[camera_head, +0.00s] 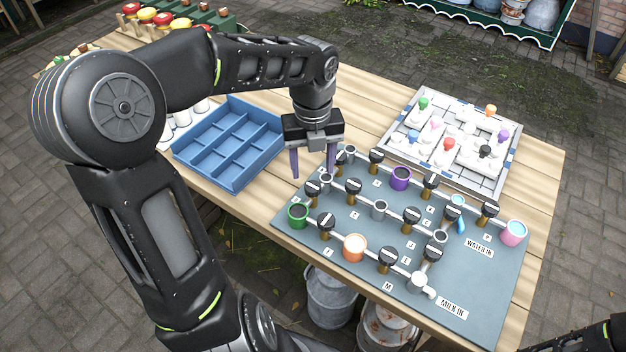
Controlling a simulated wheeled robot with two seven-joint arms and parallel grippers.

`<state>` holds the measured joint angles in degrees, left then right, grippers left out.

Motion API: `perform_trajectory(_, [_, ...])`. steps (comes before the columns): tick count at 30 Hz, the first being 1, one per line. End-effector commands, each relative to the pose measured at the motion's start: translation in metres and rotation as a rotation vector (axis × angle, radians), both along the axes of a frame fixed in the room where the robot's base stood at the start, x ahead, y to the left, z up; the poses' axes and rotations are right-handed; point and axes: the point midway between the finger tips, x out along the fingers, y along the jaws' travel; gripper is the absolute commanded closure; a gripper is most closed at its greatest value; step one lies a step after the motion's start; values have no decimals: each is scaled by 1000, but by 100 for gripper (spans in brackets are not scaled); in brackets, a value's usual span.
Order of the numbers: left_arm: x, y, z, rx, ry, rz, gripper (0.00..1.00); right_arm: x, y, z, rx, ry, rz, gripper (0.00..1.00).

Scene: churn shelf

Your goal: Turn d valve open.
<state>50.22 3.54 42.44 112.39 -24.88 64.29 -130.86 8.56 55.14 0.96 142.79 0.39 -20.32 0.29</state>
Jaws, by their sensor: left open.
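A grey-blue valve board (465,270) lies on the wooden table, with silver pipes and several black-topped valves on brown stems. Small white letter tags sit beside the valves; they are too small to read surely, so I cannot tell which one is d. My left gripper (313,173) points down over the board's far left edge, open, with nothing seen between its fingers. The nearest valve (312,187) is just below and in front of its fingers. Another valve (353,186) stands to the right.
Green (298,214), orange (354,247), purple (400,178) and pink (514,232) cups sit on the pipes. A blue divided tray (228,145) lies left of the gripper. A white tray with coloured pegs (388,145) stands behind the board. Milk cans (330,296) stand below the table.

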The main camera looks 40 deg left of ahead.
Motion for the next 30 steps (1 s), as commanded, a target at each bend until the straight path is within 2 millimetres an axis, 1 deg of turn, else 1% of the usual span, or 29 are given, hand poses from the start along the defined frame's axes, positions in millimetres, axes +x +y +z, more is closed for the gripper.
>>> perform_trajectory(1, [-2,-1,-9,-4,5,-1,44,0,0,1,0,0,0,64])
perform_trajectory(6, [-1,-1,-36,-4,3,-1,44,0,0,0,0,0,0,64])
perform_trajectory(10, [-1,0,-51,-3,3,0,44,0,0,0,0,0,0,64])
perform_trajectory(14, [0,0,-57,-1,0,0,44,0,0,0,0,0,0,64])
perform_trajectory(21, [0,0,-57,-1,-1,0,44,0,0,0,0,0,0,64])
perform_trajectory(30, [0,0,-57,-1,-1,1,69,0,0,0,0,0,0,64])
